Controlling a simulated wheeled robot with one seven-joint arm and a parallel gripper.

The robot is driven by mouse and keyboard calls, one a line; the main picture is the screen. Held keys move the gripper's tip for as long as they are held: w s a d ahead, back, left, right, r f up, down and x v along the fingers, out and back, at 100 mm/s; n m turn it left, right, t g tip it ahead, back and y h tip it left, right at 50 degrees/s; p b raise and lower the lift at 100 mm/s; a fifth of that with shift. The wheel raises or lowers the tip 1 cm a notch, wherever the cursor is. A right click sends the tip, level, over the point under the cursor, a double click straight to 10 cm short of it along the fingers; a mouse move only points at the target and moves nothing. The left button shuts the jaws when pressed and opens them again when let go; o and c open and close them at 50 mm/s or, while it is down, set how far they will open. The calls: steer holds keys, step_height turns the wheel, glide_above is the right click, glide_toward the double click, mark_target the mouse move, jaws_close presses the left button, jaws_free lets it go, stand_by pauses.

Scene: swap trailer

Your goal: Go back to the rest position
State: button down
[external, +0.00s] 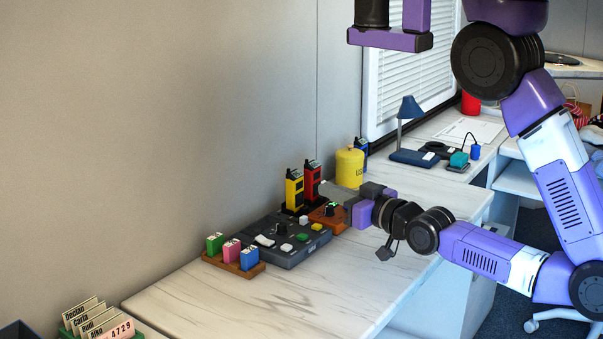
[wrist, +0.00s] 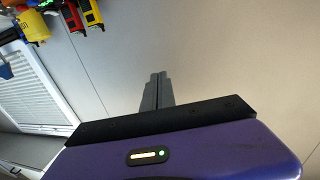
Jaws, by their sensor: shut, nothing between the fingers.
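My gripper (external: 328,190) reaches in over the worktop from the right in the external view.
A dark control panel (external: 283,240) lies left of the gripper. A rack of coloured blocks (external: 233,268) stands further left. Yellow (external: 294,190) and red (external: 312,178) handsets stand by the wall. A blue lamp (external: 408,125) stands behind. The front worktop (external: 300,300) is clear.

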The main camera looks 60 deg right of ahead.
steer(key=s+a+n+g+y, duration=0.1)
steer(key=s+a, duration=0.2)
steer(key=s, duration=0.6)
steer(key=s+a+f+g+y, duration=0.1)
steer(key=s+a, duration=0.3)
steer(key=s, duration=0.5)
steer(key=shift+n+g+y, duration=0.4)
steer(key=shift+y, duration=0.3)
steer(key=c, duration=2.1)
jaws_free()
